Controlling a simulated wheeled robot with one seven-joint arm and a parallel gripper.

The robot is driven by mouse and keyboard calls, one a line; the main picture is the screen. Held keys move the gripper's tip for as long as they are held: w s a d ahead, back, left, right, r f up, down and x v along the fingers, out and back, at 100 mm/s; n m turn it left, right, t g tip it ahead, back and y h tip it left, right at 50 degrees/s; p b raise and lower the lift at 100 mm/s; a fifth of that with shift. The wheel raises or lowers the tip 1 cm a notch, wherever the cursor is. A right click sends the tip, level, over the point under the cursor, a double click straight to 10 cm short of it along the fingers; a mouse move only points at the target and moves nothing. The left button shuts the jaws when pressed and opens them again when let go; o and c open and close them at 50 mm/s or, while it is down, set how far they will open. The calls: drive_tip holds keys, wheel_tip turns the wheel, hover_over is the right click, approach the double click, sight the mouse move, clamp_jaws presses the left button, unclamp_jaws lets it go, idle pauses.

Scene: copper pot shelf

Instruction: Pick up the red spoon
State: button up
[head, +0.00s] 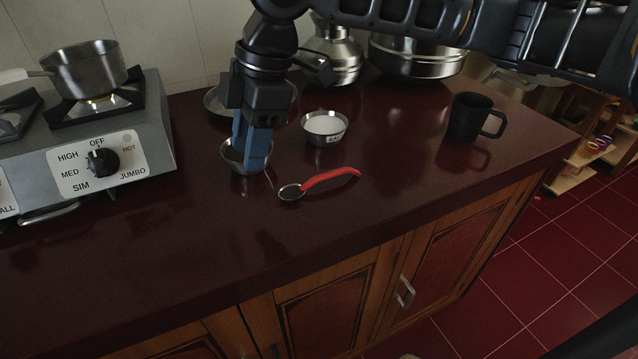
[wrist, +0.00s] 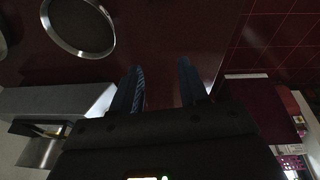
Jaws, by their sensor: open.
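The red spoon (head: 332,178) lies on the dark red countertop (head: 400,190) in the head view. Its red handle points right and its metal bowl (head: 290,192) points left. My gripper (head: 252,165) points down, to the left of the spoon and apart from it. Its blue fingers overlap a small metal bowl (head: 232,158) in the head view; I cannot tell whether they touch it. In the wrist view my gripper (wrist: 160,66) has its two blue fingers apart with nothing between them. I cannot make out the spoon in the wrist view.
A small bowl of white contents (head: 325,124) stands behind the spoon, and a black mug (head: 474,117) stands to the right. A stove (head: 100,165) with a steel pot (head: 88,72) is at the left. Large metal vessels (head: 415,60) stand at the back. The counter in front is clear.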

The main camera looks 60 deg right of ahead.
drive_tip(key=m+g+h, duration=0.1)
drive_tip(key=g+h, duration=0.1)
hover_over(317, 177)
drive_tip(key=f, duration=0.3)
drive_tip(key=shift+w+d+f+b, duration=0.2)
drive_tip(key=shift+d+f+b, duration=0.05)
drive_tip(key=shift+f+b, duration=0.15)
drive_tip(key=shift+s+a+f, duration=0.1)
drive_tip(key=shift+a+f, duration=0.1)
drive_tip(key=shift+f, duration=1.1)
drive_tip(key=shift+s+a+f, duration=0.1)
drive_tip(key=shift+a+f, duration=0.05)
drive_tip(key=shift+f, duration=1.15)
drive_tip(key=shift+c, duration=0.3)
clamp_jaws()
